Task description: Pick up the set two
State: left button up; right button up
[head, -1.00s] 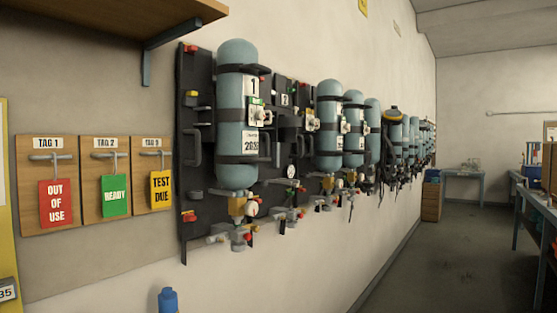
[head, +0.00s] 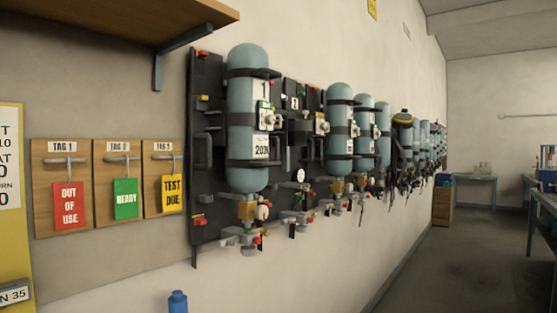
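In the head view, a dark backplate marked 2 (head: 291,122) hangs on the wall, partly hidden behind set one. I see no cylinder on its visible part; a small gauge and valve fittings (head: 297,217) show at its lower end. Set one (head: 247,120), a blue-grey cylinder strapped upright to a black backplate marked 1, hangs in front and to the left. Another strapped cylinder (head: 340,125) hangs just to the right of the plate marked 2. Neither of my grippers is in view.
More sets (head: 402,145) run along the wall into the distance. Tag boards (head: 62,150) hang at left under a wooden shelf (head: 120,35). A blue bottle top (head: 177,301) shows at the bottom. Floor (head: 450,265) is clear between wall and right-hand bench (head: 543,203).

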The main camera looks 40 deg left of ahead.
aim_at(281, 190)
jog(key=u, duration=0.45)
jog(key=i+u, duration=0.15)
jog(key=u, duration=0.35)
jog(key=l+u, duration=0.1)
jog(key=u, duration=0.35)
jog(key=i+l+u, duration=0.1)
jog(key=u, duration=0.4)
jog(key=i+l+u, duration=0.25)
jog(key=l+u, duration=0.15)
jog(key=l, duration=0.3)
jog(key=i+l+u, duration=0.2)
jog(key=l+u, duration=0.2)
jog(key=l, duration=0.3)
jog(key=l+u, duration=0.4)
jog(key=l, duration=0.35)
jog(key=l+u, duration=0.4)
jog(key=l, duration=0.4)
